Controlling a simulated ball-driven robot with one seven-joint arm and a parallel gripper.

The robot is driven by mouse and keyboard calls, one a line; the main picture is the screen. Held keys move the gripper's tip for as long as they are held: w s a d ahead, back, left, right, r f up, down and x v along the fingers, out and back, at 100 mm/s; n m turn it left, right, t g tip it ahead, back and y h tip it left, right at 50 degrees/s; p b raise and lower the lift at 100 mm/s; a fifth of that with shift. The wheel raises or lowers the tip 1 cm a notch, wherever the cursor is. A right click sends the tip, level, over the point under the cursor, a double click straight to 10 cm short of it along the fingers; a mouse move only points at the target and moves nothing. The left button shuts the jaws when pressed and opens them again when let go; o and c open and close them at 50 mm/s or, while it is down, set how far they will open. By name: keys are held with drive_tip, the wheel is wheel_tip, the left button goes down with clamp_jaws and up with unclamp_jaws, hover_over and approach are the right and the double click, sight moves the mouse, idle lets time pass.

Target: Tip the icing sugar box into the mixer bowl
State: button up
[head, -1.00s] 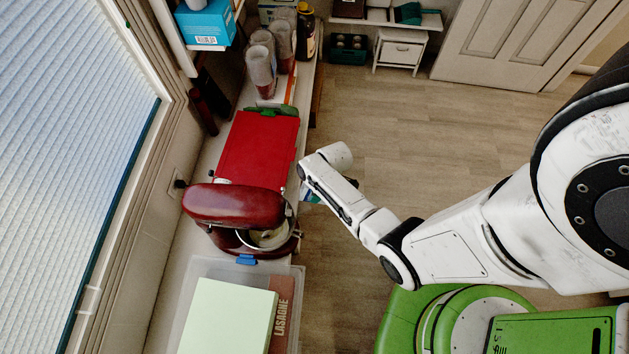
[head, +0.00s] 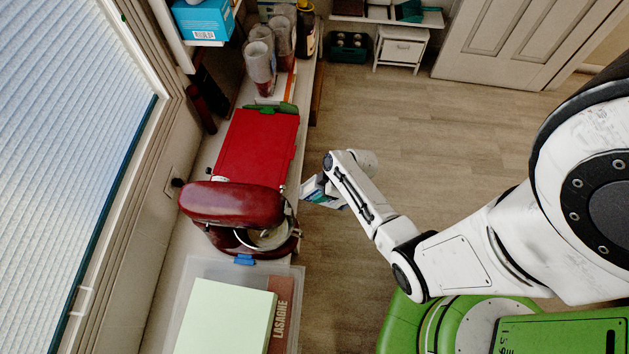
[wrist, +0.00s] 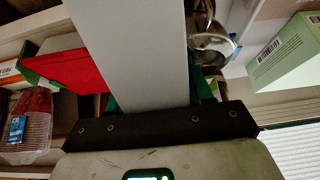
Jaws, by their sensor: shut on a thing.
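The icing sugar box (wrist: 140,45) shows as a wide pale grey face in the middle of the wrist view. My gripper (wrist: 158,98) is shut on it, with green fingers on both sides. In the head view the box (head: 322,191) is a small white and blue shape just right of the counter edge, partly hidden by my arm. The red stand mixer (head: 232,204) is on the counter to its left. The mixer bowl (head: 268,238) is silver and mostly covered by the mixer head. It also shows in the wrist view (wrist: 214,46), right of the box.
A red board (head: 258,148) lies on the counter behind the mixer. A clear bin (head: 192,272) with a pale green box (head: 228,318) and a lasagne box (head: 282,312) stands in front. Stacked cups (head: 260,65) are at the back. The floor right of the counter is clear.

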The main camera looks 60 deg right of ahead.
drive_tip(key=shift+f, duration=0.15)
drive_tip(key=shift+s+d+f+t+b, duration=0.15)
drive_tip(key=shift+f+t+b, duration=0.2)
drive_tip(key=shift+b, duration=0.45)
drive_tip(key=shift+s+d+f+t+y+b, duration=0.25)
drive_tip(key=shift+f+t+y+b, duration=0.5)
drive_tip(key=shift+b, duration=1.3)
drive_tip(key=shift+s+d+f+t+b, duration=0.2)
drive_tip(key=shift+t+b, duration=0.5)
drive_tip(key=shift+b, duration=0.7)
drive_tip(key=shift+s+d+f+t+b, duration=0.1)
drive_tip(key=shift+s+f+t+b, duration=0.15)
drive_tip(key=shift+t+b, duration=0.8)
drive_tip(key=shift+b, duration=0.65)
drive_tip(key=shift+f+y+b, duration=0.2)
drive_tip(key=shift+y+b, duration=0.05)
drive_tip(key=shift+b, duration=0.2)
drive_tip(key=shift+s+d+f+t+y+b, duration=0.15)
drive_tip(key=shift+d+f+t+y+b, duration=0.4)
drive_tip(key=shift+b, duration=1.45)
drive_tip(key=shift+s+d+f+t+b, duration=0.15)
drive_tip(key=shift+f+t+b, duration=0.25)
drive_tip(key=shift+t+b, duration=1.05)
drive_tip(key=shift+s+d+f+t+y+b, duration=0.2)
drive_tip(key=shift+f+b, duration=0.25)
drive_tip(key=shift+b, duration=2.1)
drive_tip(key=shift+d+t+b, duration=0.1)
drive_tip(key=shift+t+b, duration=0.15)
drive_tip(key=shift+b, duration=0.3)
